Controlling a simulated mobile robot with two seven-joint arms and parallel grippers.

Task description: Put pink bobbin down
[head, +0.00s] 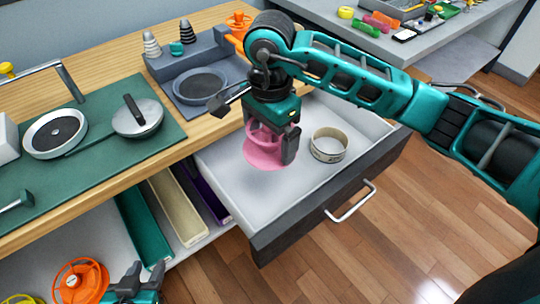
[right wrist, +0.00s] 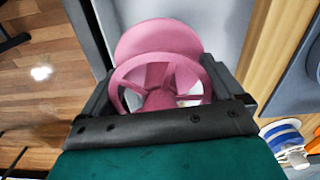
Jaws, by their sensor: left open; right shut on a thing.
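The pink bobbin (head: 262,150) is in my right gripper (head: 270,140), over the white floor of the open drawer (head: 240,187). I cannot tell whether the bobbin touches the drawer floor. In the right wrist view the bobbin (right wrist: 158,75) shows its spoked flange between the fingers of my right gripper (right wrist: 165,95), with its other flange beyond. My left gripper (head: 130,285) is open and empty at the bottom left of the head view, near an orange bobbin (head: 80,281).
A cream tape roll (head: 328,145) stands in the drawer, right of the pink bobbin. The drawer's dark front has a metal handle (head: 350,201). A grey fixture (head: 198,84) and a green mat (head: 95,150) are on the wooden bench.

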